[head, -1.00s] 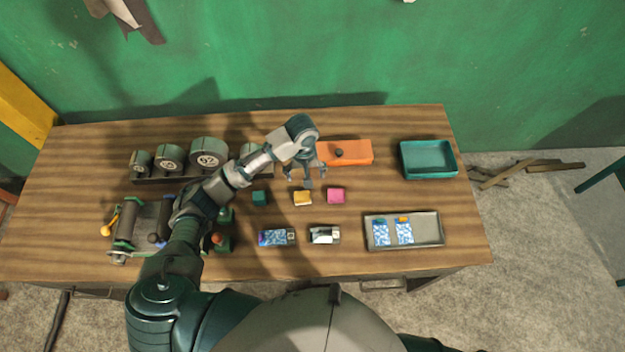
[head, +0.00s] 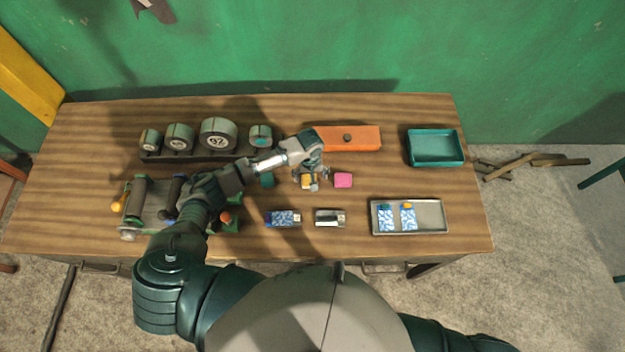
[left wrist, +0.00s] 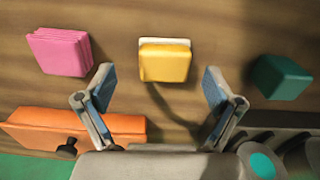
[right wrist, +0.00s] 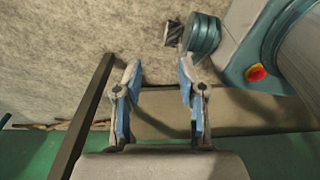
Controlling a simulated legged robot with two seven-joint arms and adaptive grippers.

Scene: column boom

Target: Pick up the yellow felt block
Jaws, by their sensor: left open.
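The yellow felt block (head: 308,182) lies on the wooden table, partly hidden by my left gripper (head: 312,178) in the head view. In the left wrist view the yellow felt block (left wrist: 166,63) is centred just ahead of the open fingers, with a pale layer along its far edge. My left gripper (left wrist: 159,82) is open and empty, its fingertips to either side of the block and apart from it. A pink block (head: 343,180) lies to the right and a dark green block (head: 267,180) to the left. My right gripper (right wrist: 158,75) is open and empty, away from the table.
An orange box (head: 362,138) with a dark knob stands behind the blocks. A teal tray (head: 436,163) is at back right, a grey tray (head: 432,228) with packets at front right. Round weights (head: 218,135) on a rack stand at back left. Two small items (head: 283,218) lie in front.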

